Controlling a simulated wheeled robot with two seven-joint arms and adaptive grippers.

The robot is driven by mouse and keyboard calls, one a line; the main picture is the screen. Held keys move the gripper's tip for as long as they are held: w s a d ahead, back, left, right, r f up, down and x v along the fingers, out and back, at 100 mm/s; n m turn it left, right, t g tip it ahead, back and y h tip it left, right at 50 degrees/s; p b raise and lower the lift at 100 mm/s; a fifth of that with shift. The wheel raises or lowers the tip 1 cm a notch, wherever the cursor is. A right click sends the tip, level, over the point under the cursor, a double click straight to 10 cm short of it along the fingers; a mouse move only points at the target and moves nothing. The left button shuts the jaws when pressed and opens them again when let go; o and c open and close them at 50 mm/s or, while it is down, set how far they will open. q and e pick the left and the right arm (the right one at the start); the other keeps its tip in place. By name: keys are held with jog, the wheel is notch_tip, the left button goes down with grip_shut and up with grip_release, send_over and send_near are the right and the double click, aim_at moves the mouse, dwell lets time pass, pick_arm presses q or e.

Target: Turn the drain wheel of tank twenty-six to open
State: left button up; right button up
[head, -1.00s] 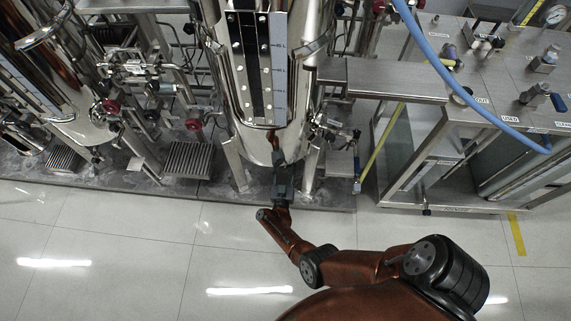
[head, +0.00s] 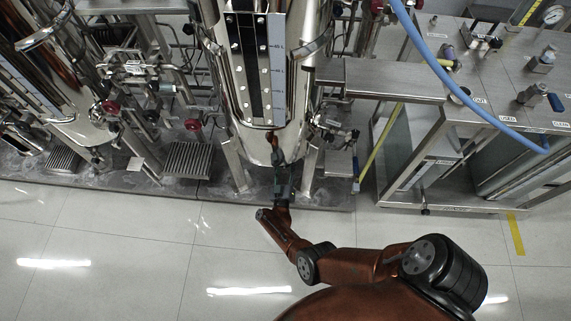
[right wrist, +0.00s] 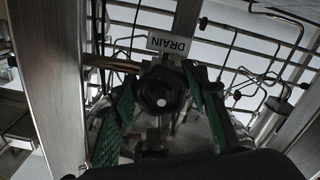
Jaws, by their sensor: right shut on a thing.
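The steel tank (head: 262,95) with a level scale stands at the middle of the head view; I cannot read its number. My right arm reaches up to its lower front, with my right gripper (head: 279,162) at the tank's bottom edge. In the right wrist view, the dark drain wheel (right wrist: 162,91) with a hexagonal hub sits between the two green fingers of my right gripper (right wrist: 158,98). The fingers are shut on it, one on each side. A "DRAIN" tag (right wrist: 169,43) appears upside down just above the wheel. My left gripper is not in view.
A second tank (head: 85,125) with pipes and red-handled valves (head: 192,124) stands at left. A steel bench (head: 480,90) with a blue hose (head: 445,65) stands at right. Tank legs (right wrist: 48,80) flank my right gripper. The tiled floor (head: 120,240) in front is clear.

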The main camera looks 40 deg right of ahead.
jog(key=shift+w+a, duration=0.1)
jog(key=shift+a, duration=0.1)
jog(key=o, duration=1.2)
jog(key=shift+d, duration=0.1)
jog(key=v, duration=0.7)
